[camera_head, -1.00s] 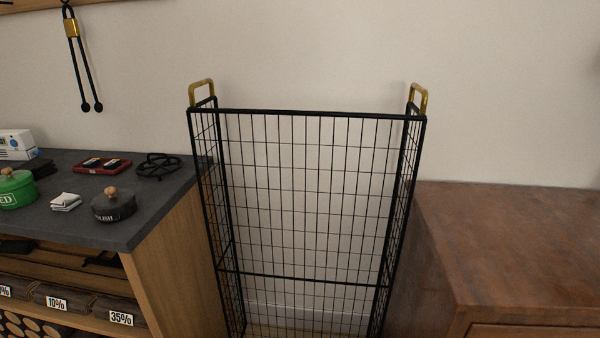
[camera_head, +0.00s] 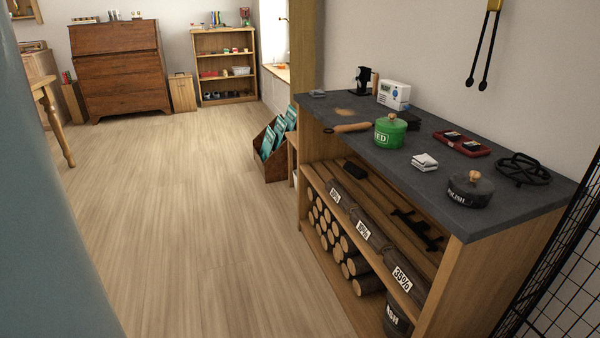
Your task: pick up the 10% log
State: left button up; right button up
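Several dark logs with white percent labels lie end to end on the upper shelf of the wooden unit at the right. The middle labelled log (camera_head: 376,243) read 10% in the earlier picture; its label is hard to read now. The nearest log (camera_head: 408,288) is labelled 35%. Another log (camera_head: 341,201) lies farther back, its label also unclear. Neither of my grippers is in view.
The dark worktop (camera_head: 400,165) above carries a green pot (camera_head: 390,133), a dark pot (camera_head: 469,190), a red tray (camera_head: 462,144) and a white box (camera_head: 394,95). Cut round logs (camera_head: 345,250) fill the lower shelf. The floor (camera_head: 190,220) left is clear.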

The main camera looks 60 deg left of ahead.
aim_at(378, 241)
jog(key=u, duration=1.25)
jog(key=z, duration=0.3)
jog(key=i+j+z, duration=0.2)
jog(key=z, duration=0.3)
jog(key=i+j+z, duration=0.1)
jog(key=j+z, duration=0.4)
